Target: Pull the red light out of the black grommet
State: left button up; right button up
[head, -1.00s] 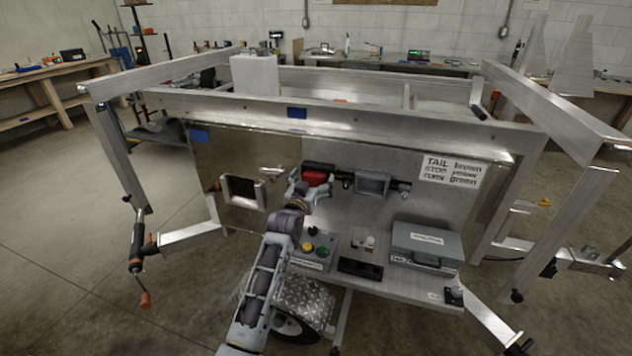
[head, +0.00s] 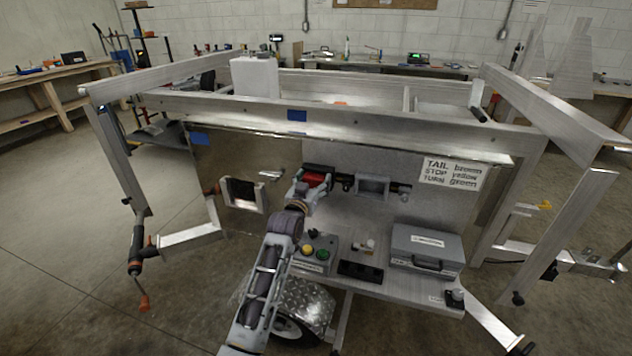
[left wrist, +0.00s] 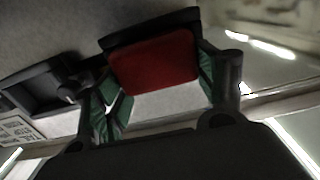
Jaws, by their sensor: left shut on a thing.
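The red light (head: 312,179) sits in the black grommet (head: 320,168) on the trailer's upright panel, left of the grey rectangular housing. In the left wrist view the red light (left wrist: 155,62) has the black grommet (left wrist: 150,27) along its top edge. My left gripper (head: 314,184) is at the light, with one green-padded finger on each side of it, shut on the light. The grommet's lower part is hidden by the light and fingers. My right gripper does not show.
A grey rectangular housing (head: 373,187) is right of the light, and a framed opening (head: 243,194) is left. A shelf below holds a grey case (head: 424,247), a button box (head: 314,254) and a black tray (head: 360,271). A label sheet (head: 452,172) is on the panel.

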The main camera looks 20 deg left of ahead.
pick_arm(q)
jog(key=shift+s+p, duration=1.7)
jog(key=shift+s, duration=0.7)
dwell(0.9)
jog(key=p, duration=0.4)
send_near(313, 181)
jog(key=shift+s+r, duration=0.15)
dwell(0.6)
